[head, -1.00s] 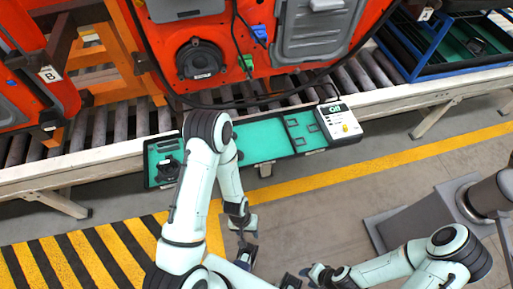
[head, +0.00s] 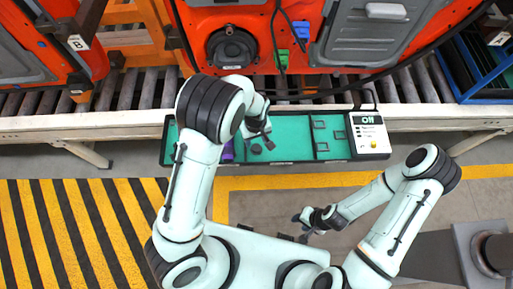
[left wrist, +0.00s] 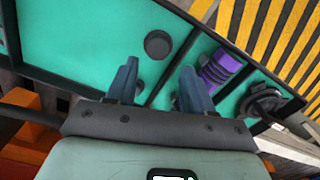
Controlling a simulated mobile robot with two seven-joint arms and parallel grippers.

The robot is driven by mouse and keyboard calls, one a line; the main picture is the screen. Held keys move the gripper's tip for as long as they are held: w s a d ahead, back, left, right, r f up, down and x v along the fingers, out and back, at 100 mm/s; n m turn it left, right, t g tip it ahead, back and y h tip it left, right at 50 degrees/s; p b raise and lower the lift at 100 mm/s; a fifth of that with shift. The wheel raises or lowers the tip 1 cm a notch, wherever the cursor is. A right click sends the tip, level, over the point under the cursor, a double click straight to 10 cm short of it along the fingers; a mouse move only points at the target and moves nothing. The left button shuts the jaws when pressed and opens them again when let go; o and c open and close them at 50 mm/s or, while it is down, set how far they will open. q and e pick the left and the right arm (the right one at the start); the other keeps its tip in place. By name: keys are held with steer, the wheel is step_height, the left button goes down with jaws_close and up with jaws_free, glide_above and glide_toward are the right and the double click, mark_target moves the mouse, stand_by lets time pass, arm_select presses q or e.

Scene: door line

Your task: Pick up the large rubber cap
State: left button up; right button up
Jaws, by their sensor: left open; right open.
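A dark round rubber cap (left wrist: 158,44) lies flat on the green tray (left wrist: 85,30) in the left wrist view, just beyond the fingertips and roughly centred between them. In the head view a small dark disc (head: 256,149) shows on the tray beside my left gripper (head: 262,134). My left gripper also shows in the left wrist view (left wrist: 158,72), with its fingers apart, empty and above the tray. My right gripper (head: 304,226) is open and empty over the floor, in front of the tray.
A purple cylinder (left wrist: 220,68) and a black part (left wrist: 264,103) lie in the neighbouring tray section. A white box with a display (head: 369,134) sits at the tray's right end. The roller conveyor (head: 130,90) and a red car door (head: 260,25) stand behind.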

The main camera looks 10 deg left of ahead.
mark_target(256, 146)
arm_select(q)
steer(key=shift+w+f, duration=0.15)
steer(key=shift+f, duration=0.7)
steer(key=shift+w+f, duration=0.1)
steer(key=shift+f, duration=2.55)
steer(key=c, duration=0.9)
